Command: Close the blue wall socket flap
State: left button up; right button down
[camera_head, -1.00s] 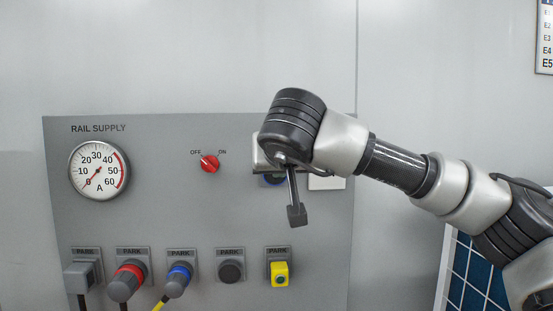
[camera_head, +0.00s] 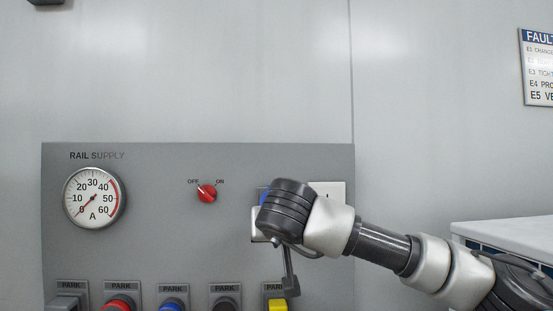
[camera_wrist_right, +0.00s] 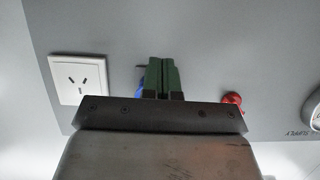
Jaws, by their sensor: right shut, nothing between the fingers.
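A blue part of the wall socket (camera_head: 263,195) shows just left of my right wrist in the head view. The wrist hides most of the socket, so I cannot tell how far its flap stands open. In the right wrist view a sliver of blue (camera_wrist_right: 140,88) shows beside the left side of the green fingers. My right gripper (camera_wrist_right: 163,65) has its fingers together and empty, pointing at the panel close to the blue part. I cannot tell whether they touch it. My left gripper is not in view.
The grey panel (camera_head: 150,240) also carries a red OFF/ON knob (camera_head: 207,194), a round gauge (camera_head: 94,198) and a row of PARK connectors below. A white-topped unit (camera_head: 510,235) stands at the right.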

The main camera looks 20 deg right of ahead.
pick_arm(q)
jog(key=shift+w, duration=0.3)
pick_arm(e)
jog(key=shift+x, duration=1.55)
jog(key=shift+f, duration=0.1)
